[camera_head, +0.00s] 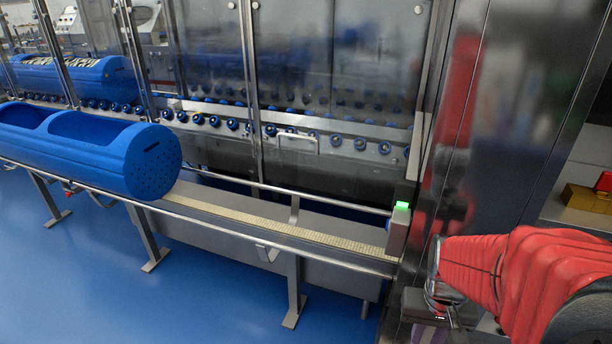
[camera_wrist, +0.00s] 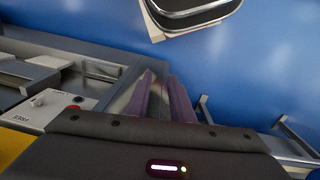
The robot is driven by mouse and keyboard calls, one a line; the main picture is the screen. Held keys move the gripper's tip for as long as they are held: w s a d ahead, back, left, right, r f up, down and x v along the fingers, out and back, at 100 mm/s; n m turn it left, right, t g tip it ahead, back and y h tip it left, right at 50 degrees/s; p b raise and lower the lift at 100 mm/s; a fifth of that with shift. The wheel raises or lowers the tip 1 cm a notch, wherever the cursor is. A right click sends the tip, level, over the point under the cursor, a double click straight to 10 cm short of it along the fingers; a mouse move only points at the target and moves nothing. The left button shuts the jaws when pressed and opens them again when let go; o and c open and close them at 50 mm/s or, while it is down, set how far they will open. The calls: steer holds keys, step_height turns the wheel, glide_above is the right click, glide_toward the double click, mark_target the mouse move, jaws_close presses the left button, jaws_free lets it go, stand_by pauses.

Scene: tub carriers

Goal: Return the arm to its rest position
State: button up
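My arm, in a red cover, reaches in from the lower right of the head view. Its metal end with my gripper (camera_head: 442,300) hangs at the right, just beyond the end of the conveyor and near the steel cabinet. In the wrist view two purplish fingers of my gripper (camera_wrist: 161,88) stand apart with a narrow gap between them. I see nothing held between them.
A blue perforated tub carrier (camera_head: 150,160) lies on the conveyor (camera_head: 270,225) at the left. Another blue carrier (camera_head: 100,78) is behind the glass. The steel cabinet (camera_head: 500,110) stands close behind my arm. The blue floor (camera_head: 190,300) is clear at front left. A control panel (camera_wrist: 50,108) shows in the wrist view.

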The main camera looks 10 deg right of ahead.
steer(key=a+r+n+t, duration=0.5)
steer(key=a+r, duration=1)
steer(key=r, duration=0.1)
steer(key=shift+w+a+t, duration=0.15)
steer(key=shift+w+t, duration=0.15)
